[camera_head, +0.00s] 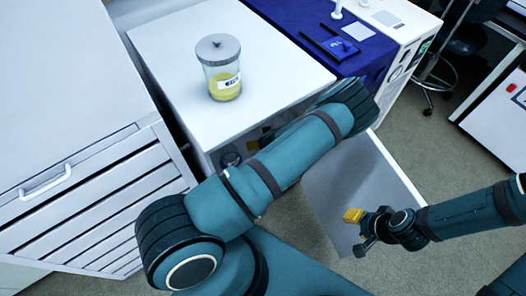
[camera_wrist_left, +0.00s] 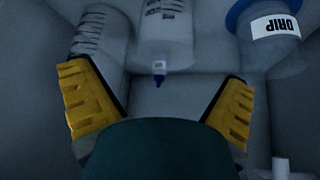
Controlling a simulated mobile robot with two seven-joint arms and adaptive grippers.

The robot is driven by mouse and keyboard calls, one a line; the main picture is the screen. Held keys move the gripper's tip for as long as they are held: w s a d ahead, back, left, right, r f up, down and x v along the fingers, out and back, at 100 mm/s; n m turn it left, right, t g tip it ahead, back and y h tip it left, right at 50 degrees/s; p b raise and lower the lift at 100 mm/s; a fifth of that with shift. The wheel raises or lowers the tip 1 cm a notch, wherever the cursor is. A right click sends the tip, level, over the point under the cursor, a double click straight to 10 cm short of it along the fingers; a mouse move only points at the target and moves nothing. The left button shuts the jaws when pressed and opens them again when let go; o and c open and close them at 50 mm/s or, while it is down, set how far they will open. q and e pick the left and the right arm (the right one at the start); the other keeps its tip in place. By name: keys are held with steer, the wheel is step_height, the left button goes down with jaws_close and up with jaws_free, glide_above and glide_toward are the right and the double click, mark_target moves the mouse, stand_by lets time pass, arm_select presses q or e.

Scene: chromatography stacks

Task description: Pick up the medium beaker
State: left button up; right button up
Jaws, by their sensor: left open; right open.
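In the left wrist view my left gripper (camera_wrist_left: 157,78) is open and empty, its two yellow fingers spread wide in a dim space. Ahead of the left finger is a clear vessel with graduation marks (camera_wrist_left: 97,38); it may be the medium beaker, but I cannot tell its size. In the head view the left gripper is hidden behind its own arm, by the white cabinet (camera_head: 150,45). My right gripper (camera_head: 354,216), with yellow fingertips, is open and empty over the grey panel at right.
In the head view, a lidded jar of yellow liquid (camera_head: 219,68) stands on the cabinet. A drawer unit (camera_head: 95,195) is at left.

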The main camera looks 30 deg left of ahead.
arm_select(q)
steer(key=x, duration=0.2)
steer(key=s+b+x, duration=0.1)
steer(key=x, duration=0.1)
steer(key=shift+w+f, duration=0.1)
steer(key=shift+f, duration=0.2)
steer(key=shift+w+a+f+b, duration=0.25)
steer(key=shift+w+f+b, duration=0.1)
steer(key=shift+f, duration=0.1)
steer(key=c, duration=1.1)
steer(key=shift+c, duration=0.2)
